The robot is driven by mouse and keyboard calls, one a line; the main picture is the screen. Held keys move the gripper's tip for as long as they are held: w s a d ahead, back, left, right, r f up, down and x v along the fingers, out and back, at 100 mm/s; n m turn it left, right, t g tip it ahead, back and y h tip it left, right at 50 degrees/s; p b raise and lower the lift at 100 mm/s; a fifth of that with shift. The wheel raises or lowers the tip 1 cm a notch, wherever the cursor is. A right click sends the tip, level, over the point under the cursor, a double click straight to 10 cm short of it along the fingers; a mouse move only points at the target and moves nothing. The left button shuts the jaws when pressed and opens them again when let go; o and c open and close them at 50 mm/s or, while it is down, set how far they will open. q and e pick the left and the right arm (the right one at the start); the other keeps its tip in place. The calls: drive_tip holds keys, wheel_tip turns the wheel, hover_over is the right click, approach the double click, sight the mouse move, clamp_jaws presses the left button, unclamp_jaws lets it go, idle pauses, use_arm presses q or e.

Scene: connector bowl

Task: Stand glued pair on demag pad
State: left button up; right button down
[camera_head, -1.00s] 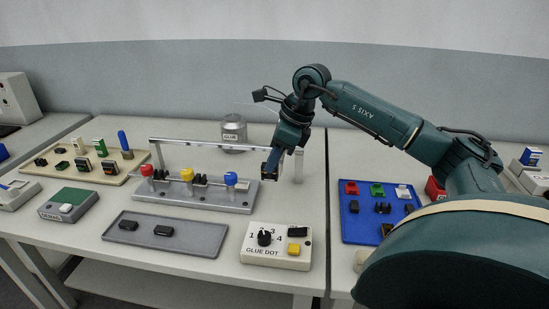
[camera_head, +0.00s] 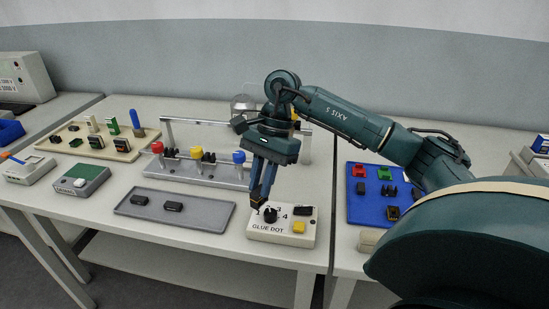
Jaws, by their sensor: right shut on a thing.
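The demag pad is a grey box with a green top (camera_head: 92,174) and a white button, at the left of the table. My right gripper (camera_head: 257,198) points down just above the left back part of the white glue dot box (camera_head: 265,235). It is shut on a small dark piece (camera_head: 256,204) with a brownish face, mostly hidden between the fingertips. I cannot tell if the piece is a glued pair or if it touches the box. Two black pieces (camera_head: 173,206) lie apart on the grey tray. My left gripper is not in view.
A grey fixture (camera_head: 200,174) with red, yellow and blue knobs and a rail stands behind the tray (camera_head: 215,215). A beige board (camera_head: 65,145) with several parts is at the back left. A blue tray (camera_head: 365,210) lies right. Bare table separates the demag box and grey tray.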

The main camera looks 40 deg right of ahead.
drive_tip(key=s+a+f+n+g+h, duration=0.1)
drive_tip(key=s+a+f+n+h, duration=0.1)
drive_tip(key=a+n, duration=0.3)
drive_tip(key=s+a+f+n+g+h, duration=0.2)
drive_tip(key=a+n, duration=0.4)
drive_tip(key=n, duration=0.4)
drive_tip(key=shift+a+f+n, duration=0.25)
drive_tip(key=shift+f+n, duration=0.05)
drive_tip(key=shift+f, duration=0.15)
